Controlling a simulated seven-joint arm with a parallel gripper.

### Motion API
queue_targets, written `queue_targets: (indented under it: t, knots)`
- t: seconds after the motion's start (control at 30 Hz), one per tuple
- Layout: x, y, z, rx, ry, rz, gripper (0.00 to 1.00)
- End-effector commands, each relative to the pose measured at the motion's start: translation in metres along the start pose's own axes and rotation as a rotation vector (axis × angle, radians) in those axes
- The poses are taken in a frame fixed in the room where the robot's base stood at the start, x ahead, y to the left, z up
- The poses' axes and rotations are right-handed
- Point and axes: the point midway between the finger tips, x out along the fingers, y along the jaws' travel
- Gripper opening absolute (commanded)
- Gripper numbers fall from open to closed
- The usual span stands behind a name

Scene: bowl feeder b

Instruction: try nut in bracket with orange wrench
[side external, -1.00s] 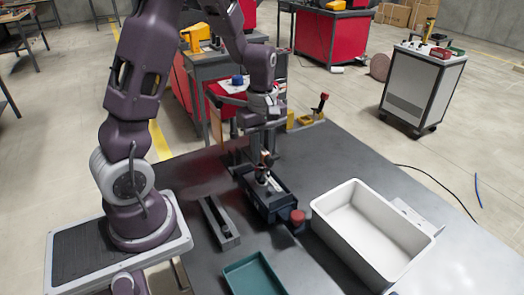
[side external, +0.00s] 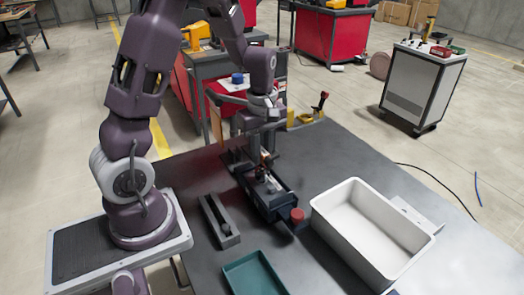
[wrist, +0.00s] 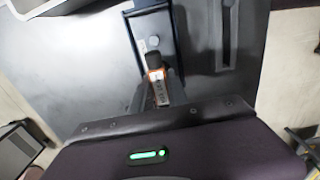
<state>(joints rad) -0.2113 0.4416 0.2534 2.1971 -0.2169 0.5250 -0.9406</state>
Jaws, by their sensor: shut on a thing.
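My gripper (side external: 265,157) is shut on the orange wrench (wrist: 155,75), of which an orange band and a dark end show in the wrist view. It is low over the dark blue-black open box (side external: 280,208) near the table's middle. A small round silver piece (wrist: 153,42) and a pale strip lie inside that box, beyond the wrench's end. I cannot tell whether the silver piece is the nut, or whether the wrench touches it. The bracket cannot be made out for certain.
A grey slotted block (side external: 218,220) lies left of the box. A teal tray (side external: 255,274) is at the front edge, and a large white bin (side external: 345,238) stands at right. A red knob (side external: 297,215) is at the box's near corner. The back right tabletop is clear.

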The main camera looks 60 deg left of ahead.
Motion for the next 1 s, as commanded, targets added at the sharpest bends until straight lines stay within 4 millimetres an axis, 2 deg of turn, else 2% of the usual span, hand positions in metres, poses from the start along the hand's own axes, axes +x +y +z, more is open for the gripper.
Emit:
queue_targets:
  t: [1.0]
  knots:
    - [0.011,0.000,0.000,0.005,0.000,0.000,0.00]
